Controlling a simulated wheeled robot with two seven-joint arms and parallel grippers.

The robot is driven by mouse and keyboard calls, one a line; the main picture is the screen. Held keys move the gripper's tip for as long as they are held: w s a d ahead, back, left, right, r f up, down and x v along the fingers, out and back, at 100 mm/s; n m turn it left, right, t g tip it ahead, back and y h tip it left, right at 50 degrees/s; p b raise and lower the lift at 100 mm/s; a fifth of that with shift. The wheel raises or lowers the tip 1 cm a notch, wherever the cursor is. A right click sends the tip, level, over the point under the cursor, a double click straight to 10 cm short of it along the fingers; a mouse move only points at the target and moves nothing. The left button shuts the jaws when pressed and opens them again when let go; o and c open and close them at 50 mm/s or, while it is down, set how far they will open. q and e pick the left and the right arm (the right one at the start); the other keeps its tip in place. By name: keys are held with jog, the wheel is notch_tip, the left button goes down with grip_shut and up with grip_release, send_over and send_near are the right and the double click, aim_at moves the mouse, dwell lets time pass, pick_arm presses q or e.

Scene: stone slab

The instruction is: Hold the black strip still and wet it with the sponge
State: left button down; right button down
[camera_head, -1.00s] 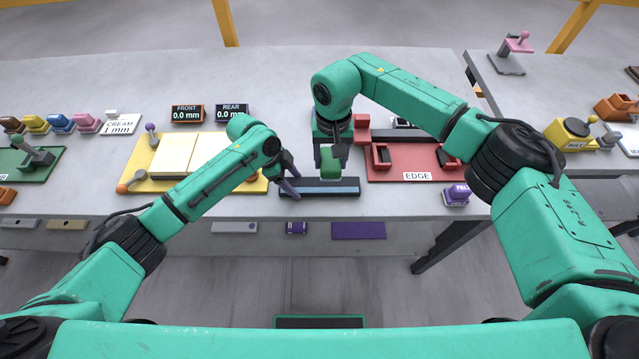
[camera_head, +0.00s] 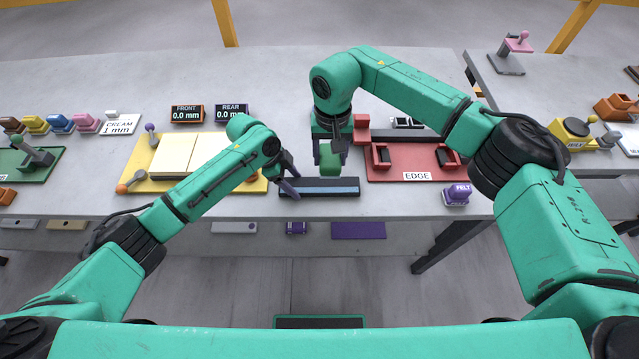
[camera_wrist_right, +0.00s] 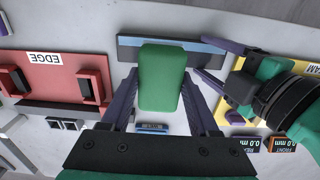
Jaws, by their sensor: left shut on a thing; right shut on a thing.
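The black strip (camera_head: 345,183), dark with a blue band along its near side, lies near the table's front edge. It also shows in the right wrist view (camera_wrist_right: 127,53), partly covered by the sponge. My left gripper (camera_head: 289,187) is shut on the strip's left end; its fingers also show in the right wrist view (camera_wrist_right: 215,62). My right gripper (camera_head: 330,157) is shut on the green sponge (camera_wrist_right: 162,78), at the strip's far side near its middle. Whether the sponge touches the strip cannot be told.
A red fixture marked EDGE (camera_head: 418,176) stands close on the right, with a purple FELT block (camera_head: 456,195) in front. A yellow board (camera_head: 150,187) with cream panels lies on the left, under my left arm. FRONT and REAR displays (camera_head: 187,114) (camera_head: 232,112) read 0.0 mm.

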send_over(329, 185)
jog(key=shift+f, duration=3.55)
jog(key=shift+f, duration=1.05)
